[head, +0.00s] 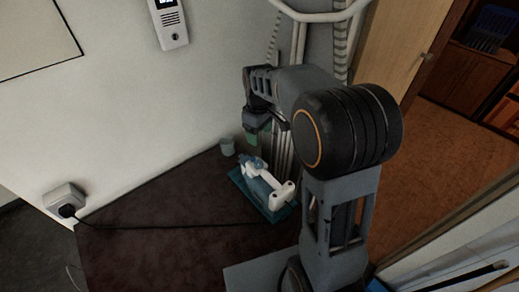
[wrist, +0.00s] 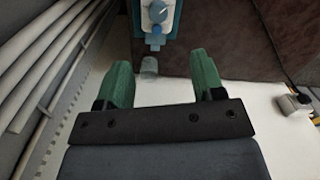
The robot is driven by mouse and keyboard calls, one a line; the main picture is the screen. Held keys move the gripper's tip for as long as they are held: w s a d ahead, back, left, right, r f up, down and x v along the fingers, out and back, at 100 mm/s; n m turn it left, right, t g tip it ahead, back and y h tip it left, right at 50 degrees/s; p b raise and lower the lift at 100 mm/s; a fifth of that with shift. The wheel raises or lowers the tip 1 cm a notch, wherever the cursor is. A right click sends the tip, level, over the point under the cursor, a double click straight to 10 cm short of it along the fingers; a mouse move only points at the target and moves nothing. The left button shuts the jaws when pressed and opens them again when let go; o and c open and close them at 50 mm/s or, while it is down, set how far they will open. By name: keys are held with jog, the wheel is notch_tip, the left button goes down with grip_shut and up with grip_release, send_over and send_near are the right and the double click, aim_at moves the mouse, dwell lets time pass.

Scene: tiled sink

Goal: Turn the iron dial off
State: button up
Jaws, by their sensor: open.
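The white and teal iron (head: 256,176) lies on a teal base (head: 281,213) on the dark brown tabletop. In the wrist view the iron (wrist: 155,34) shows at the top edge, partly cut off. A round blue part with a pale mark, which looks like the dial (wrist: 158,11), faces the camera there; its setting is too small to read. My gripper (head: 252,138) hangs beyond the iron, near the wall, apart from it. Its two green fingers (wrist: 163,80) are spread with nothing between them, and the iron lies past their tips.
A small pale cup (head: 227,146) stands by the wall behind the iron; it also shows in the wrist view (wrist: 149,66). A black cord runs across the tabletop (head: 165,205) to the wall socket (head: 66,198). Pale vertical pipes (head: 298,45) stand close behind my arm. The tabletop's left part is clear.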

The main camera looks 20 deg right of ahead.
aim_at(259, 163)
notch_tip(259, 163, down, 15)
jog(key=m, duration=0.7)
jog(key=shift+r+p, duration=0.15)
jog(key=shift+p, duration=0.2)
jog(key=c, duration=0.9)
jog(key=shift+w+n+b, duration=0.1)
jog(key=shift+n+b, duration=0.3)
jog(key=shift+n, duration=1.2)
jog(key=shift+c, duration=0.2)
